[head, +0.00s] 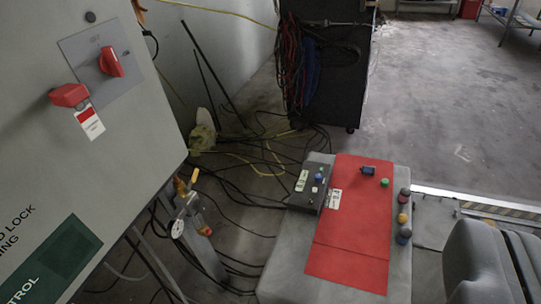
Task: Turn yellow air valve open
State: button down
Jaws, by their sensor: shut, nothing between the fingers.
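The air valve assembly (187,208) stands on a post just right of the large grey cabinet's lower corner. A small yellow-orange piece (181,187), which looks like the valve handle, sits at its top. A round white gauge (178,228) hangs on its lower left side, and a yellow and red fitting (202,226) is at its lower right. The parts are small and overlap, so I cannot tell whether the valve is open or closed. I cannot make out my gripper in this view.
The grey cabinet (35,160) with red switches fills the left. A console with a red top (350,235) and buttons stands right of the valve. Cables (255,170) cover the floor between. A dark grey padded shape (490,265) is at the lower right.

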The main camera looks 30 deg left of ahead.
aim_at(195, 174)
jog(key=u, duration=0.2)
jog(key=i, duration=0.95)
jog(key=u, duration=0.65)
